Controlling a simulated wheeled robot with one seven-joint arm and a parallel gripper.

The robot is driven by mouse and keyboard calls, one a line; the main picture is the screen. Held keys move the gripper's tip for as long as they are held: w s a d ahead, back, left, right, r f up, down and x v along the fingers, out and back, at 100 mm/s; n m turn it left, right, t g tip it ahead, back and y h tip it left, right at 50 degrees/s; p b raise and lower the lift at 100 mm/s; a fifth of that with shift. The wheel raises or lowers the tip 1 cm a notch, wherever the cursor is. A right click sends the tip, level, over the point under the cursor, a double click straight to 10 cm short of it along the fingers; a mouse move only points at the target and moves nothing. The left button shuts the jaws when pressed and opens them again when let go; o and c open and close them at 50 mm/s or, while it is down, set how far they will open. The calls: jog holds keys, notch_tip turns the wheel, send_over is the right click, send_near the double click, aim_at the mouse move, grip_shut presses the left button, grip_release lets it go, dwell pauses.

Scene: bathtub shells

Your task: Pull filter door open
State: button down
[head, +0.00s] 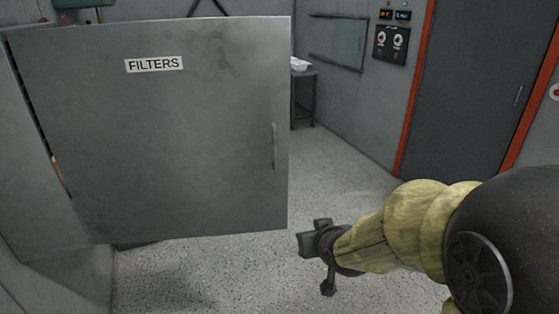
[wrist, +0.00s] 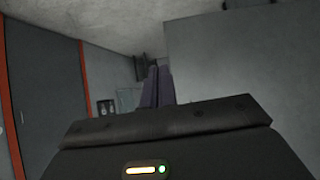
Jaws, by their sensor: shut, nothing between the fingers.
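The filter door (head: 210,120) is a large grey metal panel with a white FILTERS label (head: 154,64) at the left of the head view. It stands swung out from the wall unit at its left edge, and its lower edge hangs clear of the floor. Its vertical handle (head: 274,146) is near its right edge. My gripper (head: 306,244) is shut and empty, below and right of the handle, apart from the door in the picture. In the wrist view, my gripper's fingers (wrist: 158,86) are together, with a plain grey panel (wrist: 245,60), likely the door, to their right.
A dark grey door (head: 467,95) with an orange frame stands at the right. A control panel (head: 391,45) is on the back wall. A small table (head: 305,95) stands behind the filter door's right edge. The speckled floor (head: 345,175) between is clear.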

jog(key=s+d+f+g, duration=0.1)
jog(key=s+f+g, duration=0.3)
jog(key=s, duration=0.2)
jog(key=s+d+f+m+g+h, duration=0.1)
jog(key=s+f+g, duration=0.2)
jog(key=s, duration=0.3)
jog(key=shift+s+d+f+g, duration=0.3)
jog(key=shift+s+f+g, duration=0.1)
jog(key=shift+f, duration=0.15)
